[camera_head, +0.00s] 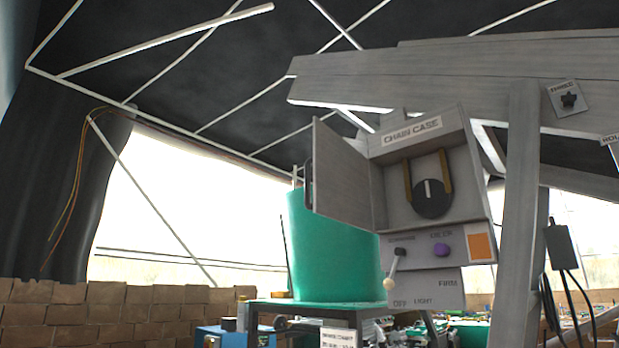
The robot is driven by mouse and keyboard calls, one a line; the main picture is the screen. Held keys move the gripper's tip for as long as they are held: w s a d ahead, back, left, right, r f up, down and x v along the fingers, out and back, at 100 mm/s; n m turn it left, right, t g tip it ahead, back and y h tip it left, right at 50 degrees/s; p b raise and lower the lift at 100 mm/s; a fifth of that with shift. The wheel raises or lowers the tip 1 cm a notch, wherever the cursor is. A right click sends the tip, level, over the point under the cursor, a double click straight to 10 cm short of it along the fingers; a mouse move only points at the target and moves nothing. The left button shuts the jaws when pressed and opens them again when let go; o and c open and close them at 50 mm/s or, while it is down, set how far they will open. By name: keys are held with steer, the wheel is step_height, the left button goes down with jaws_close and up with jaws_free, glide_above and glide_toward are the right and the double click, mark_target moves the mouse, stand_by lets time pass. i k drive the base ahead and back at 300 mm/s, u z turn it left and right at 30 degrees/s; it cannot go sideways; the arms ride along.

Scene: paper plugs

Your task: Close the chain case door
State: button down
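The chain case (470,172) is a grey box with a "CHAIN CASE" label, right of the middle. Its door (343,178) is a grey panel swung open to the left, with a dark handle (308,185) on its outer edge. Inside the open case, a black round knob (432,198) with a white mark sits between two brown strips. My gripper is not in view.
Below the case are a purple button (442,250), an orange square (482,247) and a lever with a pale ball tip (389,283). A green cylinder (325,250) stands behind the door. A grey post (522,200) stands to the right. A brick wall (100,315) lies at lower left.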

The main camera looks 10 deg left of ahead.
mark_target(342, 188)
steer(key=u, duration=1.9)
steer(key=i, duration=1.6)
steer(key=z, duration=2.4)
